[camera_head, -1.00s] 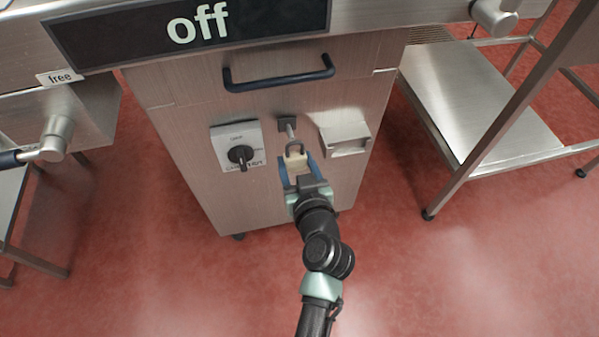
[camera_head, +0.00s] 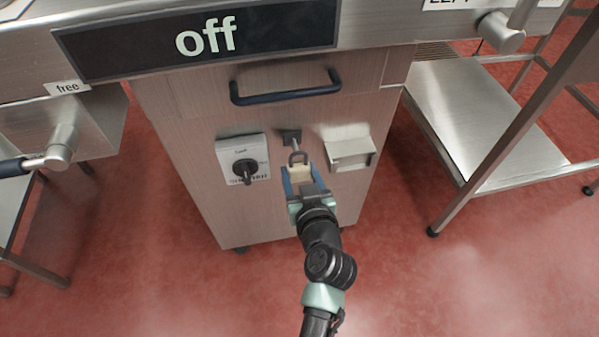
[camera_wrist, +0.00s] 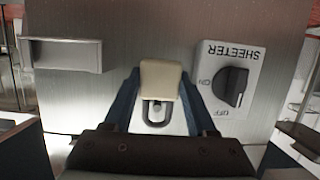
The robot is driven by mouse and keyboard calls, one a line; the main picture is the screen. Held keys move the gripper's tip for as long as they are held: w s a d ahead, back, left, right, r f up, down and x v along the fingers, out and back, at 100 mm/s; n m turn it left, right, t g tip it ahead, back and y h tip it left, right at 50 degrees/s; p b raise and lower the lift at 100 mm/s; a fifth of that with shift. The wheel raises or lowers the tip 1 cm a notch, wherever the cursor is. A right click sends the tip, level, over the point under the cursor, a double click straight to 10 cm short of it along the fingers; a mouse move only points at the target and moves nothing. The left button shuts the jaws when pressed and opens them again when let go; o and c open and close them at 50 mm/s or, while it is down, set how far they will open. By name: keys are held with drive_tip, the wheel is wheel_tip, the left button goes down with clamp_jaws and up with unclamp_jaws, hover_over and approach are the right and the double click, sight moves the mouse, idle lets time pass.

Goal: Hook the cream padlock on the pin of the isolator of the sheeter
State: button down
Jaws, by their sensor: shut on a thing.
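The cream padlock (camera_head: 299,173) is held between the blue fingers of my gripper (camera_head: 299,181), its grey shackle pointing up toward the pin (camera_head: 293,142). The pin sticks out from a dark mount on the steel cabinet front. In the head view the shackle overlaps the pin's lower end; whether it is around it or only in front, I cannot tell. The isolator (camera_head: 243,163), a pale plate with a black knob, is left of the pin.
A small steel box (camera_head: 349,153) projects from the cabinet right of the pin. A dark handle (camera_head: 286,90) is above, under the "off" display (camera_head: 200,38). A steel table with a low shelf (camera_head: 490,120) stands at the right. Red floor lies clear in front.

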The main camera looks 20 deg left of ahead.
drive_tip(key=shift+w+a, duration=0.1)
drive_tip(key=shift+w, duration=0.1)
drive_tip(key=shift+w+a+b, duration=0.25)
drive_tip(key=shift+w+a, duration=0.2)
drive_tip(key=shift+w, duration=0.2)
drive_tip(key=shift+w+a+b, duration=0.2)
drive_tip(key=shift+w+a, duration=0.2)
drive_tip(key=shift+w, duration=0.2)
drive_tip(key=shift+w+a+f+b, duration=0.25)
drive_tip(key=shift+f+b, duration=0.3)
drive_tip(key=shift+b, duration=0.2)
drive_tip(key=shift+d, duration=0.1)
idle(0.4)
unclamp_jaws()
idle(0.3)
drive_tip(key=shift+p+v, duration=0.8)
drive_tip(key=shift+v, duration=2.7)
